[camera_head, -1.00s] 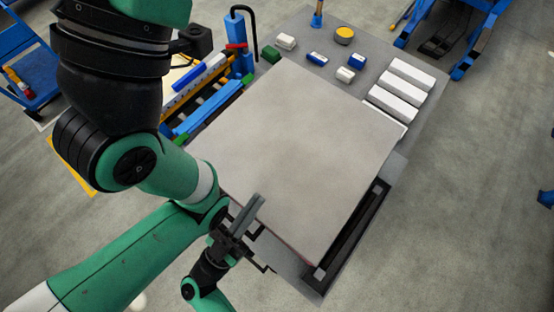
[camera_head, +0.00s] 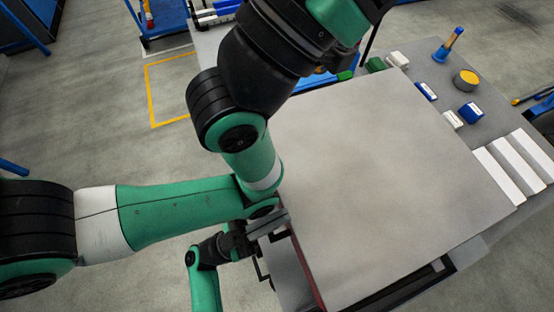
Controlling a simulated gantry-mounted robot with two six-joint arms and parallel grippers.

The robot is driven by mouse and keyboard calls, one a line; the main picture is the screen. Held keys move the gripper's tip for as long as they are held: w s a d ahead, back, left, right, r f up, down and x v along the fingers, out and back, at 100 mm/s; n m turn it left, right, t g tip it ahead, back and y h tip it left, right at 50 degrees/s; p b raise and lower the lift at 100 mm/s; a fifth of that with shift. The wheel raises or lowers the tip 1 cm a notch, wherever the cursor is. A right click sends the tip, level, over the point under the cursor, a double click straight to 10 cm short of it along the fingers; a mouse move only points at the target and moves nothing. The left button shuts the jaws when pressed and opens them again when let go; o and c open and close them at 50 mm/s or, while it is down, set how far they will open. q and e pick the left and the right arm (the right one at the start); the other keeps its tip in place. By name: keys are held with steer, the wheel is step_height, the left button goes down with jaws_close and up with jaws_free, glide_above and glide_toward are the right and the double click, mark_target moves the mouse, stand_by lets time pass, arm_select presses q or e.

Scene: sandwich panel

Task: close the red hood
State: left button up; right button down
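A large flat light-grey panel (camera_head: 400,190) lies over the workbench. A thin dark red strip (camera_head: 307,268) shows along its near left edge; no other red part that I can make out as a hood is visible. My green and black arm links cover the panel's upper left corner.
White bars (camera_head: 512,165) lie right of the panel. Blue, white and green blocks and a yellow-topped round piece (camera_head: 466,80) stand behind it. A dark slotted rail (camera_head: 415,288) runs along the near side. Open grey floor lies to the left.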

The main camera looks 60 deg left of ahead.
steer(key=shift+w+f+n, duration=0.2)
steer(key=shift+f+n, duration=0.1)
steer(key=shift+f, duration=0.6)
steer(key=s+r+b+v, duration=0.1)
steer(key=v, duration=0.6)
steer(key=shift+r+b, duration=0.15)
steer(key=shift+b, duration=0.25)
steer(key=shift+w, duration=0.15)
